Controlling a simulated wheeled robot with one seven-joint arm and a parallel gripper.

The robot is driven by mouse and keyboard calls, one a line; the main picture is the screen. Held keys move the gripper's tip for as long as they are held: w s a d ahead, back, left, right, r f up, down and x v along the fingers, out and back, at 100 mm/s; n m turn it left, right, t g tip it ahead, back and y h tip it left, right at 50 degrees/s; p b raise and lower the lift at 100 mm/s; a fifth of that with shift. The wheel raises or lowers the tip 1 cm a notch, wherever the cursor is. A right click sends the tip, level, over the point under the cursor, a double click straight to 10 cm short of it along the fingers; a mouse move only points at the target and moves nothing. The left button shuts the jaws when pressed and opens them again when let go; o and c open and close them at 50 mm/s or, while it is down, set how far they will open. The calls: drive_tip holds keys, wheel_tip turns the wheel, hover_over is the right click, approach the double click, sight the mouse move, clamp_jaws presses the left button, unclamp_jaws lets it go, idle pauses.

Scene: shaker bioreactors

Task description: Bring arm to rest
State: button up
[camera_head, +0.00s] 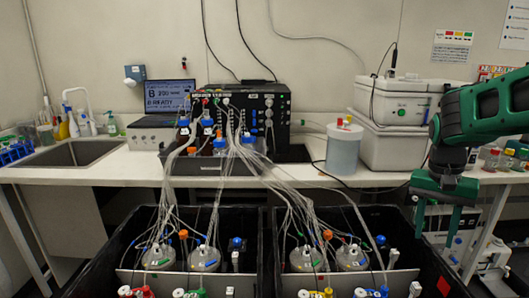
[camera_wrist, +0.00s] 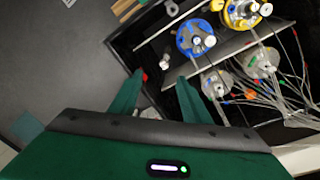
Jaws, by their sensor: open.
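My green gripper (camera_head: 446,218) hangs at the right of the head view, pointing down above the right edge of the right black bin (camera_head: 425,262). Its two fingers are apart with nothing between them. In the wrist view, my gripper (camera_wrist: 158,82) shows two green fingers spread above the bin's dark edge, and it holds nothing. The arm comes in from the right of the head view, bent downward at the wrist.
The two bins hold several tubed vessels (camera_head: 351,257), with blue and yellow caps (camera_wrist: 198,38) near in the wrist view. Behind is a white bench (camera_head: 110,172) with a black control unit (camera_head: 262,110), a grey container (camera_head: 343,150) and white boxes (camera_head: 400,100). Grey floor (camera_wrist: 60,60) lies left in the wrist view.

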drive_tip(key=s+d, duration=0.1)
drive_tip(key=s, duration=1.1)
drive_tip(key=shift+s+d+f+n+y, duration=0.25)
drive_tip(key=shift+s+f+n+y, duration=0.05)
drive_tip(key=shift+f+n, duration=0.15)
drive_tip(key=shift+n+y, duration=0.45)
drive_tip(key=shift+y, duration=0.05)
drive_tip(key=s+f, duration=0.1)
drive_tip(key=s, duration=0.2)
drive_tip(key=s+a+f, duration=0.1)
drive_tip(key=s, duration=0.2)
drive_tip(key=s+f, duration=0.1)
drive_tip(key=s, duration=0.2)
drive_tip(key=shift+s+a, duration=0.25)
drive_tip(key=shift+s, duration=0.1)
drive_tip(key=shift+c, duration=0.3)
